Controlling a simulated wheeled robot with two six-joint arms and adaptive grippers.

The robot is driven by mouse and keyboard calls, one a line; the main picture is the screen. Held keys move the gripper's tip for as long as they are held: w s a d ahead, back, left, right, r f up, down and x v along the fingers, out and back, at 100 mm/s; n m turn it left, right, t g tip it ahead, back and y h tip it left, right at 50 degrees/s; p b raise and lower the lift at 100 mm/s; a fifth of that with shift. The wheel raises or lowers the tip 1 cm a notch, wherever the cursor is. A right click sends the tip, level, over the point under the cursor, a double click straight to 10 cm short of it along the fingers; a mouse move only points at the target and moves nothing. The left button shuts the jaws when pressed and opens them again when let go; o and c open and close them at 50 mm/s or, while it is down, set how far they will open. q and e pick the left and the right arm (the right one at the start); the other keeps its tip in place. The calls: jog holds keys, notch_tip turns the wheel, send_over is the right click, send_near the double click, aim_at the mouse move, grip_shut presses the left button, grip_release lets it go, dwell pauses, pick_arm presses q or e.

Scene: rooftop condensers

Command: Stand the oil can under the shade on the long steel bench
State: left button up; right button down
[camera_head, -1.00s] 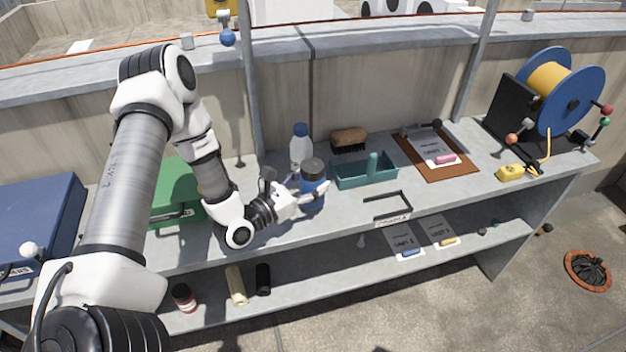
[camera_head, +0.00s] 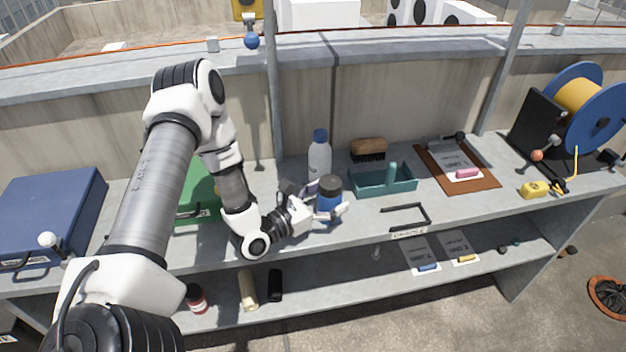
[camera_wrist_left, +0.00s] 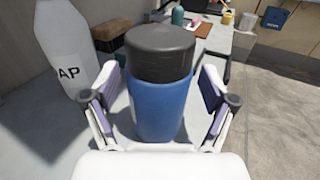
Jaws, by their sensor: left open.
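A blue can with a dark lid (camera_head: 328,200), which may be the oil can though I see no label, stands upright on the top of the long grey steel bench (camera_head: 400,232). My left gripper (camera_head: 330,208) is open at the can, with one finger on each side. In the left wrist view the can (camera_wrist_left: 160,108) stands between the open fingers of the left gripper (camera_wrist_left: 160,95), with a small gap beside it. No shade is clearly recognisable on the bench. My right gripper is not in view.
A white bottle with a blue cap (camera_head: 319,158) stands close behind the can. A teal tray (camera_head: 365,189), a brush (camera_head: 369,149), a clipboard (camera_head: 480,178) and a cable reel (camera_head: 598,85) lie to the right. A green box (camera_head: 190,213) and blue case (camera_head: 50,205) are left.

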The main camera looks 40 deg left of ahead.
pick_arm(q)
jog(key=p+v, duration=0.1)
jog(key=v, duration=1)
jog(key=shift+r, duration=0.15)
jog(key=shift+s+p, duration=0.3)
jog(key=shift+s, duration=0.15)
